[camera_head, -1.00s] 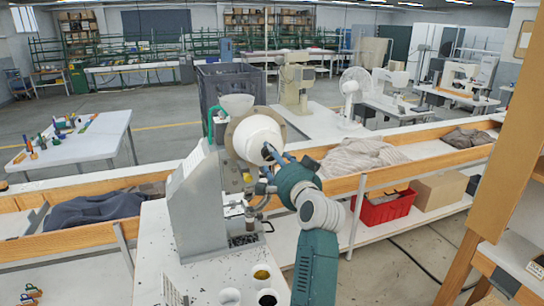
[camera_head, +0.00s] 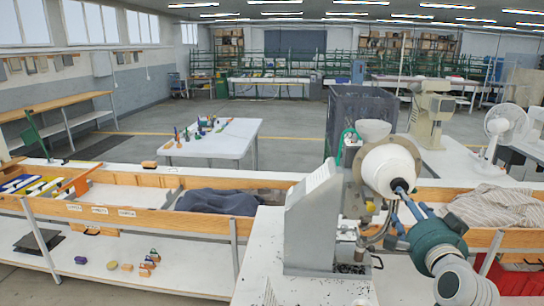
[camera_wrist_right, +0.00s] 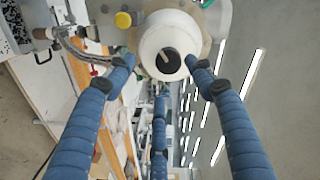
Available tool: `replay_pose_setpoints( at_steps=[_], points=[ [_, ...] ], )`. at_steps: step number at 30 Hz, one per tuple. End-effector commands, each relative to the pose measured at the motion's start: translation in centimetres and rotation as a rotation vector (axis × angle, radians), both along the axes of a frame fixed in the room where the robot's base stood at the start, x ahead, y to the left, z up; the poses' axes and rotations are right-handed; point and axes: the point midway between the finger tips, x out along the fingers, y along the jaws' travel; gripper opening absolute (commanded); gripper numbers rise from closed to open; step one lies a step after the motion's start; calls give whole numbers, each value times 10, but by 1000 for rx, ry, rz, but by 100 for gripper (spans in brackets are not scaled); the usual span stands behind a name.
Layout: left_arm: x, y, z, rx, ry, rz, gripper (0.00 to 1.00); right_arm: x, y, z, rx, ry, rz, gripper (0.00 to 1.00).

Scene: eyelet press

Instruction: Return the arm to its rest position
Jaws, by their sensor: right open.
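My right arm reaches in from the lower right in the head view. Its right gripper (camera_head: 402,196) is at the front of the white round housing (camera_head: 390,168) on the eyelet press (camera_head: 312,222). In the right wrist view the blue fingers are spread wide and empty, with the white housing (camera_wrist_right: 168,36) and its dark round centre just beyond the tips. Whether a fingertip touches it I cannot tell. My left gripper is not in view.
The press stands on a white table (camera_head: 255,255). Wooden-edged bins with dark cloth (camera_head: 218,202) and striped cloth (camera_head: 492,207) flank it. A white fan (camera_head: 502,128) stands behind to the right. A white table (camera_head: 215,140) with small tools stands at back left.

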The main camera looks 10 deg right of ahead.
Motion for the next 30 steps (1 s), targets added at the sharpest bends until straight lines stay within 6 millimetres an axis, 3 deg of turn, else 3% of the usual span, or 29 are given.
replay_pose_setpoints(
  at_steps=[5,8,12,15,21,30],
  points=[
    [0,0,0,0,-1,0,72,-27,46,-88,-221,269,122,54],
    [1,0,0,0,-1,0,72,-60,79,-150,-375,457,236,54],
    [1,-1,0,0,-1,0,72,-122,121,-228,-562,692,419,54],
    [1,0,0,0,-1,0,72,-172,145,-271,-667,830,552,54],
    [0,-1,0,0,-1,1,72,-254,175,-321,-799,1009,765,54],
    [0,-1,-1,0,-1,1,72,-355,202,-359,-909,1177,1028,54]
  ],
)
